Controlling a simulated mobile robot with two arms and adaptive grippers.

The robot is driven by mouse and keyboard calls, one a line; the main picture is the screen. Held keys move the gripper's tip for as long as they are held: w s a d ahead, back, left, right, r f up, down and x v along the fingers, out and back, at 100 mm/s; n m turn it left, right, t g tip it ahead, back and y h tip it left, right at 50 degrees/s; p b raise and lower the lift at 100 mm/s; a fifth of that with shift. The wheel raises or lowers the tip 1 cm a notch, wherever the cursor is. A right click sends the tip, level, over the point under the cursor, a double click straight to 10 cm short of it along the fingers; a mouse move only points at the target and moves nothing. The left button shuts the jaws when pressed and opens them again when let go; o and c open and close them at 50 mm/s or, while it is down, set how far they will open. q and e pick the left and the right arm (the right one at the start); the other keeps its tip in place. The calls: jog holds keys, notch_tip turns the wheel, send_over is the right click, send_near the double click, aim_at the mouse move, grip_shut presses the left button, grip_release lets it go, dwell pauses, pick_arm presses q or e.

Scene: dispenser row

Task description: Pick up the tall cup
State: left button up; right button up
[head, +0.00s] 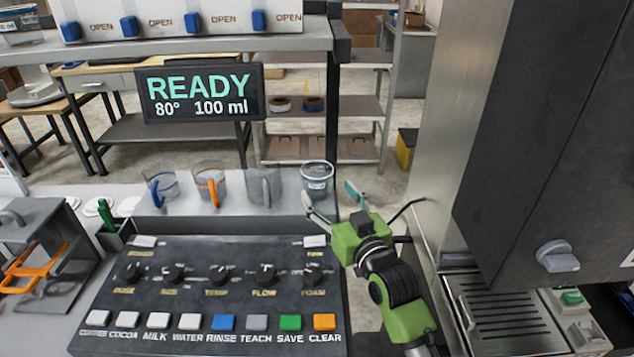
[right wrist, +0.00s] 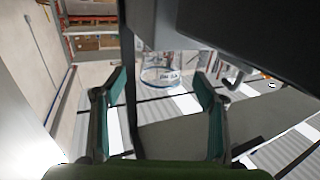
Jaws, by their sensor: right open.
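A clear cup with a printed label (head: 317,174) stands upright at the right end of a row on the grey shelf behind the control panel. It has no visible handle and looks like the tall cup. In the right wrist view the labelled cup (right wrist: 160,77) shows beyond and between the fingertips. My right gripper (head: 331,197) is open and empty, just in front and to the right of the cup. Its two teal fingers also show apart in the right wrist view (right wrist: 159,88). My left gripper is out of view.
Clear jugs with blue (head: 161,188), orange (head: 211,188) and grey (head: 264,187) handles stand left of the cup. The black control panel (head: 215,250) is in front. A dark machine (head: 560,130) rises at the right. A "READY" display (head: 200,93) hangs behind.

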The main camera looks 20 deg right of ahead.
aim_at(322, 187)
jog(key=shift+w+a+p, duration=0.2)
jog(key=shift+w+p, duration=0.1)
jog(key=shift+w, duration=1)
jog(key=shift+w+a+p, duration=0.2)
jog(key=shift+w+p, duration=0.1)
jog(key=shift+w, duration=1)
jog(key=shift+c, duration=0.5)
jog(key=c, duration=0.9)
